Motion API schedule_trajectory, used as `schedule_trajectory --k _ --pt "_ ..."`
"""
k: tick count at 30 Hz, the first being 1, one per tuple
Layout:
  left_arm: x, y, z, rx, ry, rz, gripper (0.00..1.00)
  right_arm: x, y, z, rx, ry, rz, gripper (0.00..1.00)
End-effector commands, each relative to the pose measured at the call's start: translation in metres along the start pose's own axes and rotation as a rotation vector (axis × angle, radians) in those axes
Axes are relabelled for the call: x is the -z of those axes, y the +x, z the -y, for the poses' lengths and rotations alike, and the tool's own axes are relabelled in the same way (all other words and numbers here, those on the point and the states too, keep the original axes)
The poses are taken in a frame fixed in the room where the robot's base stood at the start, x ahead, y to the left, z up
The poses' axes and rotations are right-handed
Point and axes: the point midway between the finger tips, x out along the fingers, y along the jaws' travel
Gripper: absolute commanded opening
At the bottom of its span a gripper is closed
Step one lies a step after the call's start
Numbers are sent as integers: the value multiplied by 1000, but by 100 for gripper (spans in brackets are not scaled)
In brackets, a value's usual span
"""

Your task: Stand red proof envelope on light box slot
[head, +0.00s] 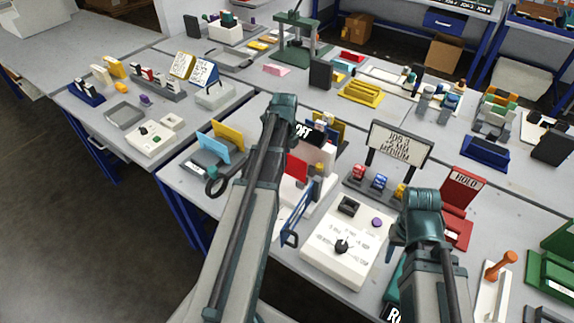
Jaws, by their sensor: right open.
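A red card, which looks like the red proof envelope (296,167), stands upright just right of my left arm. It is at the left side of a white unit (319,153) with a dark "OFF" sign, which looks like the light box. My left arm hides part of both, so I cannot tell whether the envelope sits in a slot. My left gripper (282,104) is at the far end of the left arm, above this unit; its fingers are not clear. My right gripper (414,222) is open, right of the white control box with a black knob (335,262).
A grey holder (204,167) with blue and yellow cards stands left of my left arm. A job sign (398,145) stands behind several coloured stamps. A red "HOLD" stand (460,190) is beside my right arm. Little bench is free near the grippers.

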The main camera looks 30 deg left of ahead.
Motion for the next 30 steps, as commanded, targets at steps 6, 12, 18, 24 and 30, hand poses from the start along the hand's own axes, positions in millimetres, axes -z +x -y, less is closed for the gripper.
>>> schedule_trajectory --k 6,12,18,24,30 --pt "-1 5 16 0 2 0 0 0 5 0 0 0 0 50" --pt "0 36 13 0 1 0 0 2 35 3 0 0 0 50" --pt "-1 37 13 0 1 0 0 2 36 4 0 0 0 50" --pt "-1 38 13 0 1 0 0 2 38 4 0 0 0 50" --pt "-1 39 13 0 1 0 24 2 39 4 0 0 0 50"
